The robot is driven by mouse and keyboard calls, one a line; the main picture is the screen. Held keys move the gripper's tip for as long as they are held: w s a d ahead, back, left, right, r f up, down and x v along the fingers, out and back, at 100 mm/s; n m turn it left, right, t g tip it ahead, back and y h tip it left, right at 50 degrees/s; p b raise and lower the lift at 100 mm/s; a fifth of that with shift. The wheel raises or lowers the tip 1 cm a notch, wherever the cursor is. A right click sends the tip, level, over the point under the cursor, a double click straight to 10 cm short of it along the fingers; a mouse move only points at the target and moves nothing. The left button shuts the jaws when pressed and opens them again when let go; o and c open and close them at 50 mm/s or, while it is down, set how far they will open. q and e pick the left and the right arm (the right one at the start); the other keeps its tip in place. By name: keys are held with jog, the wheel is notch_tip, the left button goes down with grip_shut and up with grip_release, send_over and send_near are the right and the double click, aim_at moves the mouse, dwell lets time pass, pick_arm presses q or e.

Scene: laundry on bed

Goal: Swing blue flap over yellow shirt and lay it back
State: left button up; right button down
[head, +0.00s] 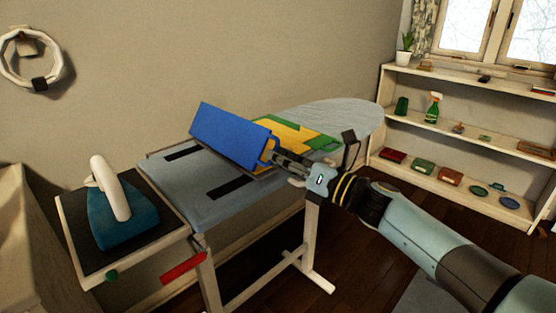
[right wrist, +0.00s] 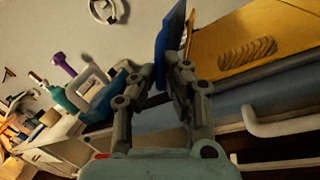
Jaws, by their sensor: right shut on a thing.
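The blue flap (head: 228,135) stands tilted up over the ironing board (head: 215,205), to the left of the yellow shirt. The yellow shirt (head: 289,137) has green parts and lies on the board; the flap hides some of it. My right gripper (head: 275,153) is shut on the flap's near right edge. In the right wrist view the blue flap (right wrist: 171,38) rises between my fingertips (right wrist: 168,78), with the yellow shirt (right wrist: 225,48) to the right. My left gripper is not in view.
A blue iron (head: 124,217) with a white handle stands on a dark rest (head: 80,240) at the board's left end. A red object (head: 184,268) sits below the board's edge. A white shelf (head: 462,130) stands at the right. Grey cover around the flap is clear.

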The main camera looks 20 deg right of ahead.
jog(key=shift+f, duration=0.25)
jog(key=c, duration=1.4)
grip_release()
jog(key=shift+r, duration=0.2)
jog(key=v, duration=1.2)
jog(key=shift+s+a+f, duration=0.1)
jog(key=shift+f, duration=0.05)
